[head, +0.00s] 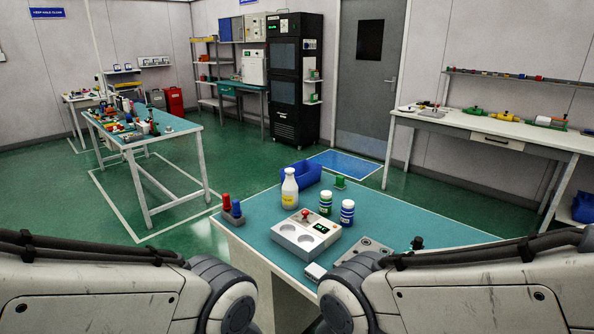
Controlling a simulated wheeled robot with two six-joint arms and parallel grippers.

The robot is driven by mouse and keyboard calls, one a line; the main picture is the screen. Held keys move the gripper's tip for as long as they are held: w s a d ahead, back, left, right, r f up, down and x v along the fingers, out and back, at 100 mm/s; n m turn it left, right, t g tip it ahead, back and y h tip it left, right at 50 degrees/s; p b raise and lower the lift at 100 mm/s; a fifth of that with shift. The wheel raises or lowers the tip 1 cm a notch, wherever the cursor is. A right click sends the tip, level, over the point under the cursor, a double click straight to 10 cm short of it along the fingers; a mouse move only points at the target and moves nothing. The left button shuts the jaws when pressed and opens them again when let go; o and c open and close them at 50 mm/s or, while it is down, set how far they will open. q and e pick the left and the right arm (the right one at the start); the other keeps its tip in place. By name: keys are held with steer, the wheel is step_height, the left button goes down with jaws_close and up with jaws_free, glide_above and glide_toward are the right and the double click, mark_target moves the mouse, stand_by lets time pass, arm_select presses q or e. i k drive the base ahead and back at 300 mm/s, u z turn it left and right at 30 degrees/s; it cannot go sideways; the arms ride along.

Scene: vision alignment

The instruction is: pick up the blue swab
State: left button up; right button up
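No thing in the head view can be told for sure as a blue swab. A small upright blue piece (236,208) stands beside a red one (226,202) at the left edge of the near teal table (420,223); they are too small to identify. My left and right arm links fill the lower corners. Neither gripper shows.
The near table holds a white bottle (290,190), two banded jars (325,203) (347,212), a white device with two round wells (306,235), a blue bin (301,174) and a grey plate (364,250). Its right half is mostly clear. Benches stand farther left and right.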

mark_target(236, 213)
steer(key=z, duration=0.15)
steer(key=k, duration=0.35)
steer(key=u, duration=1.1)
steer(key=i, duration=1.55)
steer(key=z, duration=1.1)
steer(key=i, duration=0.7)
steer(key=z, duration=0.7)
